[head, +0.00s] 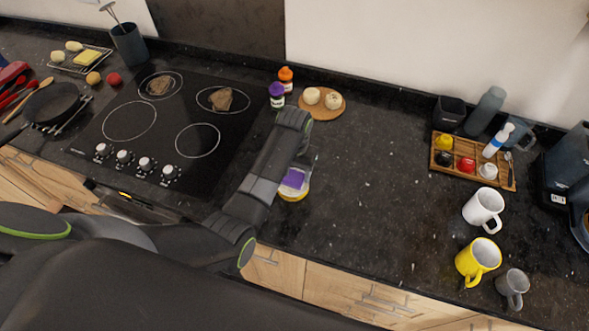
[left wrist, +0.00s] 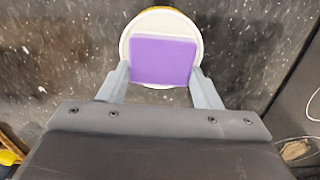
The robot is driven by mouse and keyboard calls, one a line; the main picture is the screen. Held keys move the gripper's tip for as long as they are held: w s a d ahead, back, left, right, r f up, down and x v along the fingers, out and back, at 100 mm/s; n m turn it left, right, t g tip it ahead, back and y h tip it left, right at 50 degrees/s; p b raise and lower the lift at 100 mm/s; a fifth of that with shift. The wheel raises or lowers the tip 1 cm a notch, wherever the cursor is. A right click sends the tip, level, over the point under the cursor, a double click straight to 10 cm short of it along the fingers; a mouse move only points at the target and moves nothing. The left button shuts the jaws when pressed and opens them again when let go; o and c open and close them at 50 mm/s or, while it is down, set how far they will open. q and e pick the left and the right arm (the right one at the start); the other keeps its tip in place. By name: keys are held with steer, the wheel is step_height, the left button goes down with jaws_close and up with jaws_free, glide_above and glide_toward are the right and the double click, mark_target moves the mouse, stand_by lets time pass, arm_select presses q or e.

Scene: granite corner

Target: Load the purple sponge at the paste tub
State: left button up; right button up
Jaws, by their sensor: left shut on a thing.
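The purple sponge (head: 294,178) is held between the grey fingers of my left gripper (left wrist: 162,86). In the left wrist view the flat sponge (left wrist: 163,60) fills the gap between the fingertips. The paste tub (head: 292,196), round and pale with a yellow edge, stands on the counter right below the sponge. In the left wrist view the tub's white round top (left wrist: 160,23) shows behind the sponge, which overlaps most of it. I cannot tell whether the sponge touches the paste. My right gripper is not in view.
A black cooktop (head: 165,125) lies left of my left arm. Two small bottles (head: 277,93) and a round board (head: 331,109) stand behind it. A wooden tray (head: 440,160), a white mug (head: 483,209) and a yellow mug (head: 477,262) are at the right. The counter between is clear.

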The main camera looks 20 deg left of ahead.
mark_target(294, 173)
arm_select(q)
steer(key=shift+r, duration=3.5)
